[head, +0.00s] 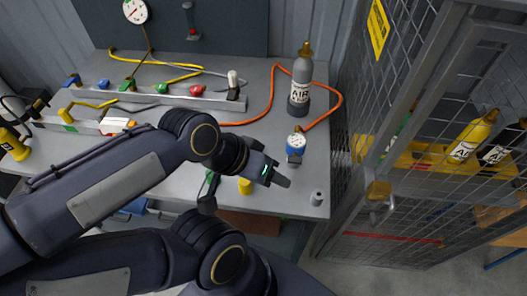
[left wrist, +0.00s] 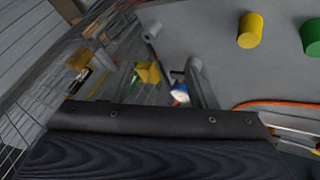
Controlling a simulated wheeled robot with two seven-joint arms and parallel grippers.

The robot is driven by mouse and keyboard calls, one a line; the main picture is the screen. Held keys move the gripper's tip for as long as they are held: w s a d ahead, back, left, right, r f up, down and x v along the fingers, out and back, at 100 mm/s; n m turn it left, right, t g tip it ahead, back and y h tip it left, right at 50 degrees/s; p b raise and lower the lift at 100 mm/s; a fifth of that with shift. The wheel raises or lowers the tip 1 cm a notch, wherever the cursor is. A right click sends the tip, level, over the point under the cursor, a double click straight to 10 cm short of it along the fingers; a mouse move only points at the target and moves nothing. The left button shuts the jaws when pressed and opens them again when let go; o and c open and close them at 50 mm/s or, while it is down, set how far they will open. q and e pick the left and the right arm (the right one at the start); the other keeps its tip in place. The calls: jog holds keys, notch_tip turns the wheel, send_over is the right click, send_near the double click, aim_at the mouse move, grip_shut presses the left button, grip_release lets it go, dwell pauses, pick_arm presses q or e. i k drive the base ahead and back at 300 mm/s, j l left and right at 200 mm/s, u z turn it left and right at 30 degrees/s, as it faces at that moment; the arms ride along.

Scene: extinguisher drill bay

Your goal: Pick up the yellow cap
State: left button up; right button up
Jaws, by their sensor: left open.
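The yellow cap (head: 245,186) stands on the grey bench, close beside my left gripper and partly hidden by it in the head view. In the left wrist view the yellow cap (left wrist: 250,31) is fully seen, upper right, a short cylinder. My left gripper (head: 279,173) is open and empty above the bench, to the right of the cap in the head view. It is apart from the cap in the left wrist view. My right gripper is not in view.
A green cap (left wrist: 313,37) stands beside the yellow one. A blue gauge (head: 296,146), a grey cylinder (head: 317,198) and a grey AIR bottle (head: 300,82) stand on the bench. An orange hose (head: 271,100) curves behind. A mesh cage (head: 450,100) borders the right.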

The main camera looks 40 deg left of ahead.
aim_at(245, 189)
jog(key=k+u, duration=0.1)
jog(key=u, duration=1.45)
